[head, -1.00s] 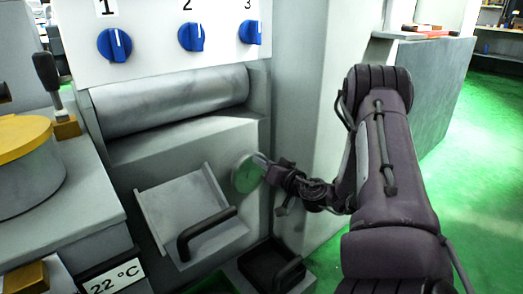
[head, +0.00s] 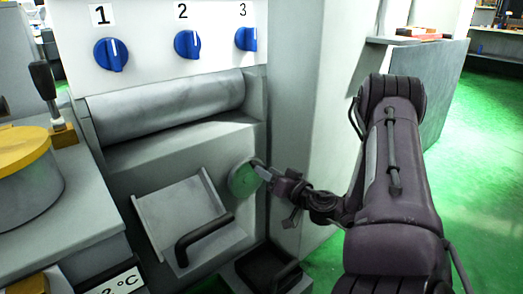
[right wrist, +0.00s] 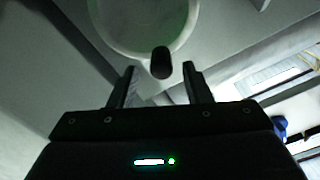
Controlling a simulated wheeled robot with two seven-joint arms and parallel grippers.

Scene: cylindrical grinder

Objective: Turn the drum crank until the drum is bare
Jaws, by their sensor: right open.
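The drum (head: 170,108) is a plain grey cylinder lying across the machine below the numbered panel. No sheet shows on its visible face. The crank disc (head: 243,179) is round and pale, tinted green, on the lower front. My right gripper (head: 262,173) is just to its right. In the right wrist view the crank disc (right wrist: 140,25) fills the top middle, with its dark crank knob (right wrist: 161,62) sticking out towards me. The open fingers of my right gripper (right wrist: 158,74) stand on either side of the knob's end, with gaps showing. My left gripper is not in view.
Blue dials (head: 188,44) sit above the drum. A grey tray (head: 180,208) with a black handle and a dark bin (head: 268,268) are below. A yellow-topped pot (head: 25,175) and a lever (head: 46,85) stand left. Green floor is open at right.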

